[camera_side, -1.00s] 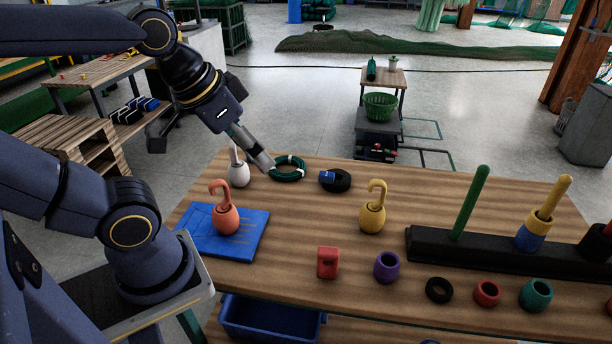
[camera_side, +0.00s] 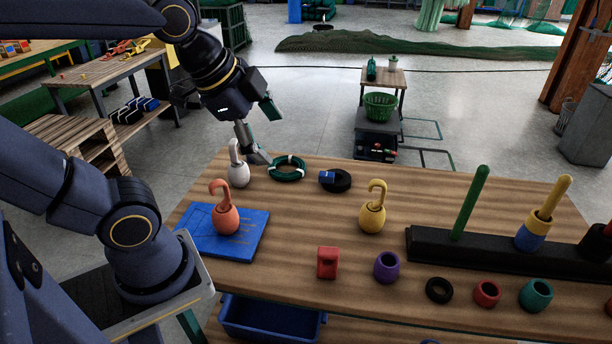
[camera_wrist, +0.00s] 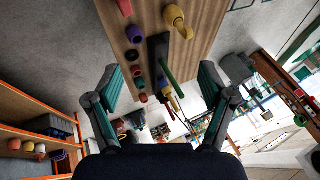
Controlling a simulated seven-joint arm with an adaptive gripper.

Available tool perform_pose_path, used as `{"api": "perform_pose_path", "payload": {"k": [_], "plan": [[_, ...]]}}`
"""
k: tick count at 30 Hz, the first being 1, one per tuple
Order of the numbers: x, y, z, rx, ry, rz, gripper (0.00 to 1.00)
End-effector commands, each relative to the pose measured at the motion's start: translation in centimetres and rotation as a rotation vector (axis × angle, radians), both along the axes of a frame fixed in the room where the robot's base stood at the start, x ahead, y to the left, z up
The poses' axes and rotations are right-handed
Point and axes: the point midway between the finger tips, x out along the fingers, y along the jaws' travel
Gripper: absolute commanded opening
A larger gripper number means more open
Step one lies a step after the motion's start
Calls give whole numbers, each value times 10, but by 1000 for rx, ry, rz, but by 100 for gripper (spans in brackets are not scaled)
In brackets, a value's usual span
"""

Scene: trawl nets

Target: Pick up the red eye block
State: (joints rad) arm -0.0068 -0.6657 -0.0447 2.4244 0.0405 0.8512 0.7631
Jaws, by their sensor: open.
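The red eye block (camera_side: 327,262) stands on the wooden table near its front edge, left of the purple ring (camera_side: 386,266). In the wrist view the red block (camera_wrist: 125,7) is cut off at the top edge, left of the middle. My gripper (camera_side: 262,130) is open and empty at the table's back left, above and near the white hooked float (camera_side: 238,172), well away from the block. In the wrist view my gripper (camera_wrist: 160,78) has its two fingers spread wide with nothing between them.
An orange hooked float (camera_side: 225,218) stands on a blue mat (camera_side: 205,243). A yellow hooked float (camera_side: 372,216) stands behind the block. A green coil (camera_side: 287,174) and black ring (camera_side: 340,184) lie at the back. A black peg rack (camera_side: 480,252) is at right, several rings in front.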

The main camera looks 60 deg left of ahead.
Motion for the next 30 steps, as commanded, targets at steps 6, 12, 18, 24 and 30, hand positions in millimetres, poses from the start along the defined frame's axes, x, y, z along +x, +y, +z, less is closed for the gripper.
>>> {"api": "perform_pose_path", "payload": {"k": [6, 12, 18, 24, 30], "plan": [[70, -15, -34, 426, 198, -783, 81], [114, -35, -107, 501, 350, -1307, 81], [117, -45, -163, 385, 439, -1403, 81], [112, -43, -191, 344, 470, -1404, 81], [110, -44, -236, 344, 473, -1406, 81]]}}
